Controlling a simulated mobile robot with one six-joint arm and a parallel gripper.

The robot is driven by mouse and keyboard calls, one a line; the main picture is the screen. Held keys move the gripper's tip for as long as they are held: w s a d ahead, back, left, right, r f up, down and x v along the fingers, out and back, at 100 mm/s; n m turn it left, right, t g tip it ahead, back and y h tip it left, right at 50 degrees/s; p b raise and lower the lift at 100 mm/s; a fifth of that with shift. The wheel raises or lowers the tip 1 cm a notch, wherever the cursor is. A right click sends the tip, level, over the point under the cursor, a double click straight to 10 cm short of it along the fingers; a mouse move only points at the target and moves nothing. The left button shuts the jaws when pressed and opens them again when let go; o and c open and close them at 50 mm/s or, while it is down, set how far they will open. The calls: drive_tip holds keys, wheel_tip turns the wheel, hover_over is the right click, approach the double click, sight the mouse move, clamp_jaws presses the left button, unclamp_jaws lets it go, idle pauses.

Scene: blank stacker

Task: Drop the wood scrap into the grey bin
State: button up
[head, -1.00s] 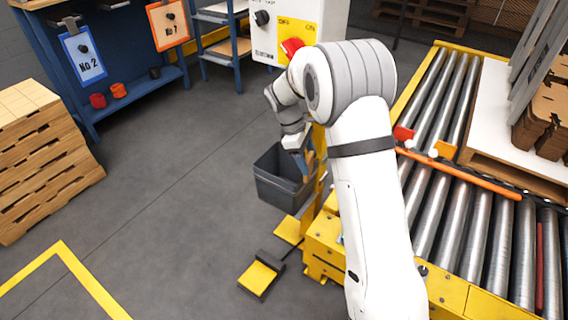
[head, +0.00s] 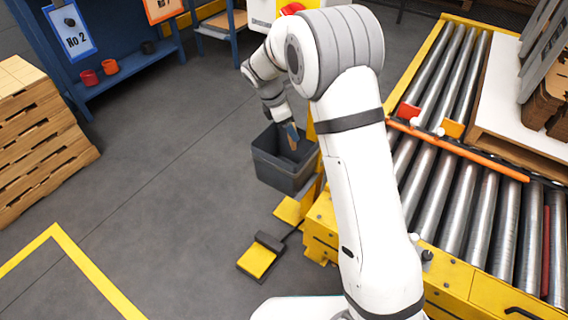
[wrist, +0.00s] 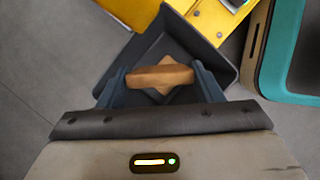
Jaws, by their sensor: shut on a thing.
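The wood scrap (wrist: 158,77) is a light brown block held crosswise between the blue fingers of my gripper (wrist: 160,82) in the wrist view. My gripper (head: 290,132) also shows small in the head view, pointing down over the grey bin (head: 285,178), with the scrap (head: 293,138) between its fingers. The dark grey open bin (wrist: 222,62) lies behind and below the scrap in the wrist view. A second light brown shape shows behind the scrap, seemingly inside the bin; most of it is hidden.
A yellow foot pedal (head: 258,258) lies on the floor in front of the bin. The yellow-framed roller conveyor (head: 450,190) is at the right. Stacked wood (head: 40,140) and a blue bench (head: 110,85) stand at the left. The floor between is clear.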

drive_tip(key=shift+f+b, duration=0.4)
drive_tip(key=shift+f, duration=0.45)
drive_tip(key=o, duration=1.1)
drive_tip(key=shift+o, duration=0.2)
drive_tip(key=shift+r, duration=0.2)
drive_tip(key=p+v, duration=0.3)
drive_tip(key=v, duration=0.4)
drive_tip(key=shift+r, duration=0.25)
drive_tip(key=shift+s+a, duration=0.1)
drive_tip(key=shift+a, duration=0.05)
